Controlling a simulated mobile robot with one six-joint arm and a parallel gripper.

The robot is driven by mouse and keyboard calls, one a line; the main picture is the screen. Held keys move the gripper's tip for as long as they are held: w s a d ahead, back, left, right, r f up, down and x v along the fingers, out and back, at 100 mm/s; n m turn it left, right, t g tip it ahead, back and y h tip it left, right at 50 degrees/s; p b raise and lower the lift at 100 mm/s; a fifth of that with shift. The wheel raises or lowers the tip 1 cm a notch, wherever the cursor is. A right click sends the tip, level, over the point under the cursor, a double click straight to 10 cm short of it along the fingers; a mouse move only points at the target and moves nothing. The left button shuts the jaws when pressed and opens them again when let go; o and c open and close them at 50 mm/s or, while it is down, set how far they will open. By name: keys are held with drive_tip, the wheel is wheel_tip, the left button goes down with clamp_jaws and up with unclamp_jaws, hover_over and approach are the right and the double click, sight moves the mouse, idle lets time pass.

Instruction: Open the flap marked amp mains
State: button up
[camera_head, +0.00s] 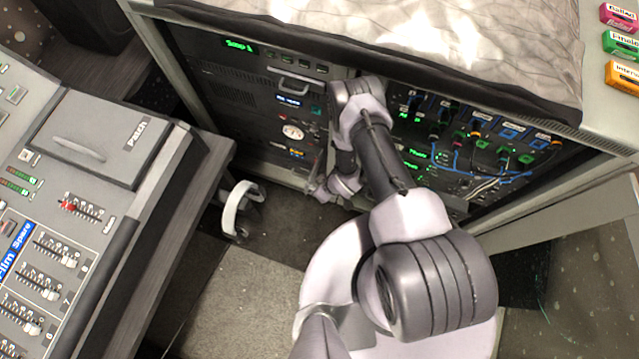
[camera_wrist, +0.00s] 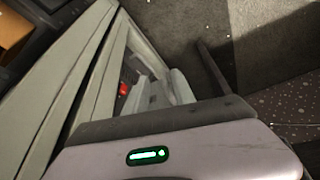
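The equipment rack (camera_head: 235,95) stands under a draped cover. A panel with a pale bar handle (camera_head: 292,88) is in its left bay, above a small lit label (camera_head: 289,101) too small to read surely. I cannot tell which part is the amp mains flap or whether it is open. My gripper (camera_head: 322,188) is low in front of the left bay, near its lower right edge, partly hidden by my arm. In the wrist view, a dark finger (camera_wrist: 215,70) reaches over the floor. A small red part (camera_wrist: 124,88) shows beside pale frames. Finger spacing is unclear.
The right bay holds sockets and several plugged cables (camera_head: 480,150). A mixing desk with a box marked Patch (camera_head: 100,135) stands at the left. A white curved object (camera_head: 240,205) is on the floor between desk and rack. Open floor (camera_head: 235,280) lies in front.

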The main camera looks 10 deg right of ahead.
drive_tip(key=p+v, duration=1.4)
drive_tip(key=v, duration=0.3)
drive_tip(key=shift+p, duration=0.3)
drive_tip(key=shift+w+r, duration=0.1)
drive_tip(key=shift+r, duration=0.05)
